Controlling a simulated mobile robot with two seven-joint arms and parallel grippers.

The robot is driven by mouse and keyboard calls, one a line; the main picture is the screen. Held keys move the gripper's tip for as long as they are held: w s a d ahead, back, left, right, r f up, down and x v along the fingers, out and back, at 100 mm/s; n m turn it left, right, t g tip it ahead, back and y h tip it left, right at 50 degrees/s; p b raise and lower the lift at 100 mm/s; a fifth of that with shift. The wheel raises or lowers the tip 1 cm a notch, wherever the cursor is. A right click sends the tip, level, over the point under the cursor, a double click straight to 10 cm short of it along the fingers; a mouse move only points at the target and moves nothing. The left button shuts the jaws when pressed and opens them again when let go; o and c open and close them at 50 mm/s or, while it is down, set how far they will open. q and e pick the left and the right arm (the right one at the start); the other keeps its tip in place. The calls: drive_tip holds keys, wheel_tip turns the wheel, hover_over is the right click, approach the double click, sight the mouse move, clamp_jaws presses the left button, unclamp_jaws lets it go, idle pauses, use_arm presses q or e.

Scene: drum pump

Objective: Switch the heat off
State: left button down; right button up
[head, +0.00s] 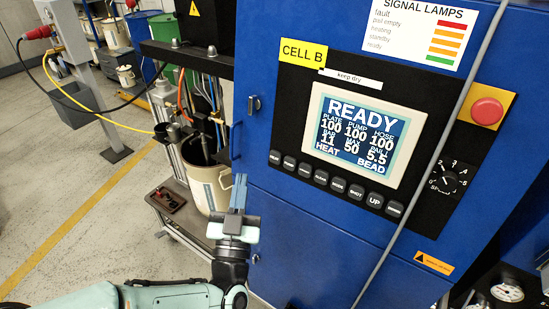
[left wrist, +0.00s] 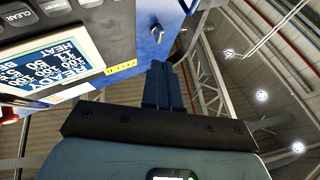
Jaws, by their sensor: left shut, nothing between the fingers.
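The control panel (head: 375,100) is black on a blue cabinet (head: 300,220). Its screen (head: 355,135) reads READY, with PLATE, PUMP and HOSE at 100, and HEAT and BEAD at the bottom. A row of dark buttons (head: 335,185) runs below it; UP is legible, most other labels are too small. In the left wrist view the screen (left wrist: 45,72) is at the left, with a CLEAR button (left wrist: 20,14) above. My left gripper (head: 239,182) is shut and empty, left of the button row and apart from it; its fingers (left wrist: 160,68) also show in the left wrist view. My right gripper is not in view.
A red stop button (head: 487,111) and a black speed knob (head: 442,179) are right of the screen. A grey cable (head: 437,140) hangs across the cabinet front. A pail (head: 207,182) under the pump stands left. Floor (head: 100,210) is free at the lower left.

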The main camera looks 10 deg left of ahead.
sight(275, 157)
use_arm(q)
drive_tip(key=shift+w, duration=0.1)
drive_tip(key=w+d+f, duration=0.1)
drive_tip(key=w+d, duration=0.2)
drive_tip(key=w, duration=0.5)
drive_tip(key=shift+f, duration=0.35)
idle(1.8)
drive_tip(key=shift+w+d+f+b, duration=0.1)
drive_tip(key=shift+w+d+b, duration=0.05)
drive_tip(key=shift+w+b, duration=0.25)
